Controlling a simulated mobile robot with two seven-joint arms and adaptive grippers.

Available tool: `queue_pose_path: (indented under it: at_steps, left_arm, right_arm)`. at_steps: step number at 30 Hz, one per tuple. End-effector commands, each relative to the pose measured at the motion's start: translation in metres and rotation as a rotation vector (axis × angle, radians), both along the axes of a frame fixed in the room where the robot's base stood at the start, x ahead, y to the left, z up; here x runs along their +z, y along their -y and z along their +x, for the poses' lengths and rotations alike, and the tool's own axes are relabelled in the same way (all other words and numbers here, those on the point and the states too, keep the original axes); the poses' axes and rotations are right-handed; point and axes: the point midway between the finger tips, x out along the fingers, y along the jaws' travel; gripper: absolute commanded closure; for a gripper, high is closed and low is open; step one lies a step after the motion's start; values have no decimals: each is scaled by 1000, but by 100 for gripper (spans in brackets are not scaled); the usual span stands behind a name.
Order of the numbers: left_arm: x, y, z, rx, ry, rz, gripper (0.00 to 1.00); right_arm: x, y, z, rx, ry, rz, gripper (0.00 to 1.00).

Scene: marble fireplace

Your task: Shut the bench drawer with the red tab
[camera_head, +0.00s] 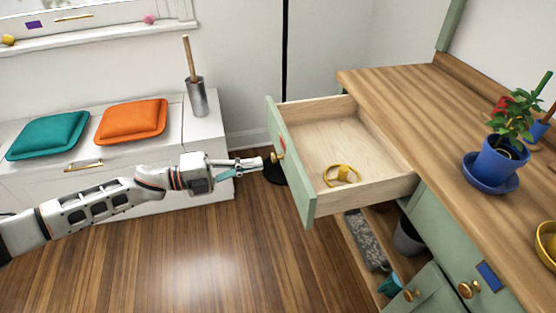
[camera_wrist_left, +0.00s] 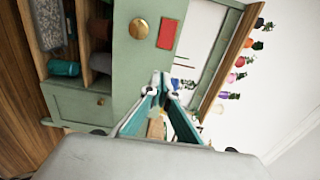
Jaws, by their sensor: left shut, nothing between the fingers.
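The bench drawer (camera_head: 335,129) is pulled far out of the wooden-topped bench (camera_head: 402,90). Its green front (camera_head: 305,190) faces left and carries a round brass knob (camera_head: 278,157). A red tab (camera_wrist_left: 167,35) shows beside the knob (camera_wrist_left: 139,28) in the left wrist view. A yellow ring-shaped item (camera_head: 341,175) lies inside the drawer. My left gripper (camera_head: 260,163) is shut and empty, its tips just left of the drawer front near the knob. I cannot tell whether they touch it. Its fingers (camera_wrist_left: 161,80) also show in the left wrist view. My right gripper is out of view.
A blue potted plant (camera_head: 500,160) and a yellow bowl (camera_head: 546,241) stand on the benchtop. Open shelves below hold a grey bin (camera_head: 408,238). A white window seat with teal (camera_head: 47,135) and orange (camera_head: 131,121) cushions stands behind my left arm.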

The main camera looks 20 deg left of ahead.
Motion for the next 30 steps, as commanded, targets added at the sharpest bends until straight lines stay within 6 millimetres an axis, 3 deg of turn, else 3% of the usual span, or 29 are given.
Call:
queue_pose_path:
  at_steps: [6, 12, 30]
  left_arm:
    - [-2, 33, 22, 0, -2, -1, 100]
    - [-1, 50, 34, 0, -2, 0, 100]
    - [0, 57, 38, 0, -1, -1, 100]
  right_arm:
    - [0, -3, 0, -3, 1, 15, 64]
    - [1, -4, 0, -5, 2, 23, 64]
    - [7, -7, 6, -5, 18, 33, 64]
